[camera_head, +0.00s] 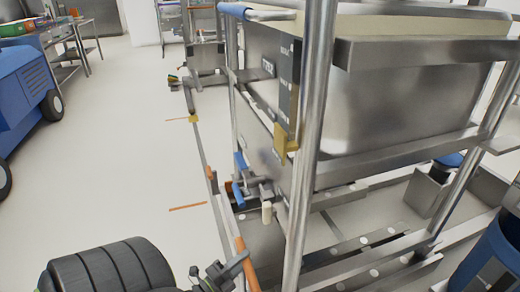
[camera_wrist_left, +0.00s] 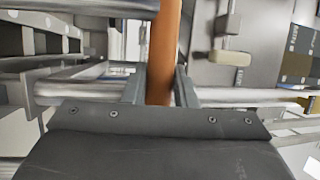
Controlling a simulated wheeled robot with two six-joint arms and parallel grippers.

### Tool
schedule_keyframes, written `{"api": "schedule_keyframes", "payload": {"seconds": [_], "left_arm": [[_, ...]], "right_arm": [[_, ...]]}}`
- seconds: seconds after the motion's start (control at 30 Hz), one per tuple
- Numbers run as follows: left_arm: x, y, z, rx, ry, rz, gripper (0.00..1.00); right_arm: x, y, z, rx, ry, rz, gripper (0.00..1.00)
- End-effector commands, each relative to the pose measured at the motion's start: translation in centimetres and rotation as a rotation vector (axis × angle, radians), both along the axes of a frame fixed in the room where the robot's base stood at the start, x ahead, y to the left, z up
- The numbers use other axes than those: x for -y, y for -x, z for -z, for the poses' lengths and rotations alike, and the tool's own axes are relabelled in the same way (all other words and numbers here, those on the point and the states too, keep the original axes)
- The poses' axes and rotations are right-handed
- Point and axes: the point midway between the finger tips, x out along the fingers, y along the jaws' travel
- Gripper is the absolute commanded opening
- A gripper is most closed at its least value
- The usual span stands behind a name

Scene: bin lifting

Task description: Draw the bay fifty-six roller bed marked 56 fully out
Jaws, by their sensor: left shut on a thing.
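My left gripper (camera_head: 228,272) comes in from the bottom left of the head view. It is shut on an orange bar (camera_head: 246,262) at the near left edge of the steel rack's low bed. In the left wrist view the orange bar (camera_wrist_left: 163,55) runs upright between the two fingers. The low bed (camera_head: 345,252), with steel rails and round pale spots, lies at the foot of the rack, partly behind a post. I cannot read a 56 on it. My right gripper is not in view.
A large steel bin (camera_head: 400,95) sits in the rack above the bed. A steel post (camera_head: 309,140) stands in front. A latch with a blue lever (camera_head: 238,192) and pale knob (camera_head: 266,212) is beside it.

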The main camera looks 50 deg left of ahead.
Motion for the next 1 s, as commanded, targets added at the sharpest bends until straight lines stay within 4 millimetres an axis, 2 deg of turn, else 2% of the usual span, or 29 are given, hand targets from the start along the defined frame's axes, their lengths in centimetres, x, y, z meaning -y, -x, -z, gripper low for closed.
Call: {"api": "schedule_keyframes", "payload": {"seconds": [0.03,0.3,0.5,0.7,1.0], "left_arm": [[-0.8,1.2,-0.7,0.012,0.001,-0.001,0.0],[-3.2,6.9,-0.6,0.008,0.0,-0.002,0.0],[-4.5,10.1,-0.7,0.013,0.002,-0.002,0.0],[-5.1,11.4,-0.9,0.025,0.002,0.004,0.0],[-5.3,12.0,-0.8,0.027,0.002,0.006,0.0]], "right_arm": [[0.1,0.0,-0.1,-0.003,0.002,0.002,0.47],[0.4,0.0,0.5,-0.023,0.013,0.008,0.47],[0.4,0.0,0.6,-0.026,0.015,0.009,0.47],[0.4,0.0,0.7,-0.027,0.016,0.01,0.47],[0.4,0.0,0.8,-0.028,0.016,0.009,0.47]]}}
